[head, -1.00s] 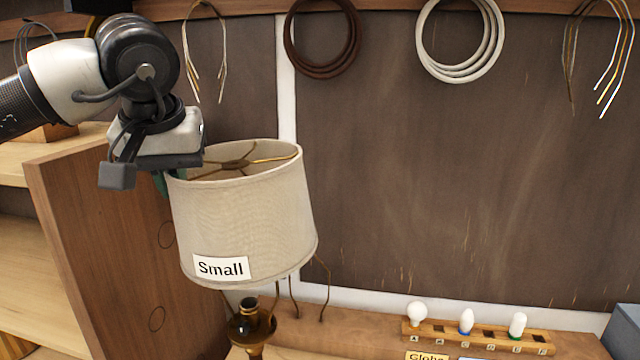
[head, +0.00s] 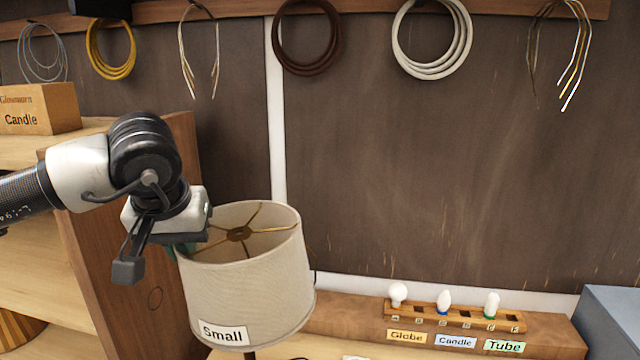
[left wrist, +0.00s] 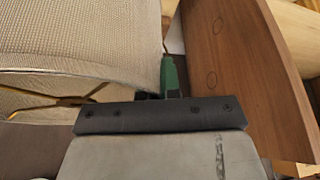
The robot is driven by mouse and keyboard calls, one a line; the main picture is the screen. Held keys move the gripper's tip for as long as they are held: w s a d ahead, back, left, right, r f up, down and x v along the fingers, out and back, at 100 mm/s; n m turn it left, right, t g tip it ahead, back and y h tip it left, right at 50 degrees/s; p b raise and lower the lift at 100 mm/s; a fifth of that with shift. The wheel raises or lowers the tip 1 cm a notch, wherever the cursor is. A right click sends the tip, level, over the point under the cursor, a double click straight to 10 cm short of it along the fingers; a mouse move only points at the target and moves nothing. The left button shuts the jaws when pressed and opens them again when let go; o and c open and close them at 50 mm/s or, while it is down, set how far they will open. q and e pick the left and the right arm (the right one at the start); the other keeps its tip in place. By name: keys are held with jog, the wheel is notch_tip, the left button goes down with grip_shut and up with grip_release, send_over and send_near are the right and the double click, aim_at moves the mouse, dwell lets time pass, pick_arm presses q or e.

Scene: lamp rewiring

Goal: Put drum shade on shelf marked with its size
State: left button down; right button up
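The drum shade (head: 250,285) is cream fabric with brass spokes inside and a "Small" label on its front. It is nearly upright. My left gripper (head: 183,250) is at the left side of its upper rim, shut on it as far as the views show. In the left wrist view the shade (left wrist: 80,45) fills the upper left, beside the green fingertip (left wrist: 170,76); the other finger is hidden. Pale wooden shelves (head: 25,245) stand at the left; no size mark on them shows. My right gripper is out of view.
An upright wooden side panel (head: 110,255) stands close left of the shade. A "Candle" box (head: 40,110) sits on the upper left shelf. A bulb rack (head: 455,317) with several labels is at lower right. Wire coils (head: 308,38) hang on the back wall.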

pick_arm(q)
notch_tip(320, 180, down, 23)
jog(key=m+b, duration=0.1)
jog(key=b, duration=1)
jog(key=s+d+r+n+y+p, duration=0.1)
jog(key=s+d+r+n+p, duration=0.1)
jog(key=s+d+r, duration=0.9)
notch_tip(320, 180, up, 3)
jog(key=shift+s+d+r+n+y, duration=0.15)
jog(key=shift+s+d+n+y, duration=0.35)
jog(key=shift+s, duration=0.45)
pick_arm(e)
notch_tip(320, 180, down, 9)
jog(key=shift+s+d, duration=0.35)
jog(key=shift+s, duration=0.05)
pick_arm(q)
jog(key=shift+w+a, duration=0.1)
jog(key=shift+a, duration=0.05)
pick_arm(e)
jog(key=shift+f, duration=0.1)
